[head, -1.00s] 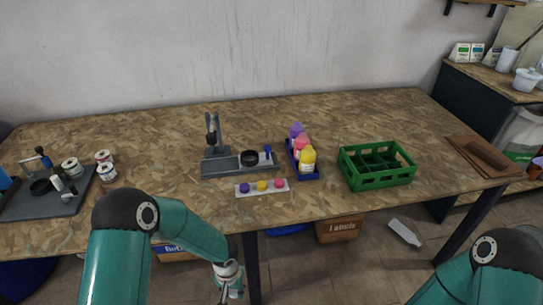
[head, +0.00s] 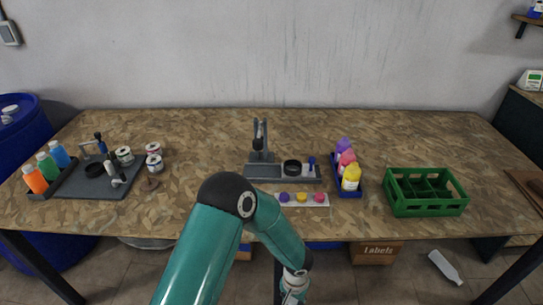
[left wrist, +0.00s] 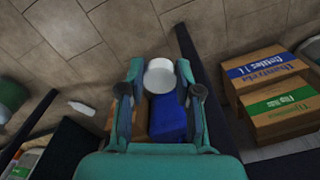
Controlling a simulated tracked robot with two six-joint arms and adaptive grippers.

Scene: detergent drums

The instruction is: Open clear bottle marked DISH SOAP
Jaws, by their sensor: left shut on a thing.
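My left gripper (head: 293,287) hangs low in front of the bench's front edge. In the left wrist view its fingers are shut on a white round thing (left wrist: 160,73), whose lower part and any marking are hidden. No DISH SOAP label can be read in either view. Three bottles, orange (head: 35,179), green (head: 47,166) and blue (head: 60,154), stand in a rack at the bench's far left. Purple, pink and yellow bottles (head: 351,178) stand in a blue tray (head: 361,191). My right gripper is not in view.
A grey press stand (head: 283,173) and a strip with three coloured caps (head: 302,199) lie mid-bench. A green crate (head: 427,208) is to the right. A pale bottle (head: 445,267) lies on the floor. Boxes (left wrist: 268,90) stand below. The bench's front left is mostly clear.

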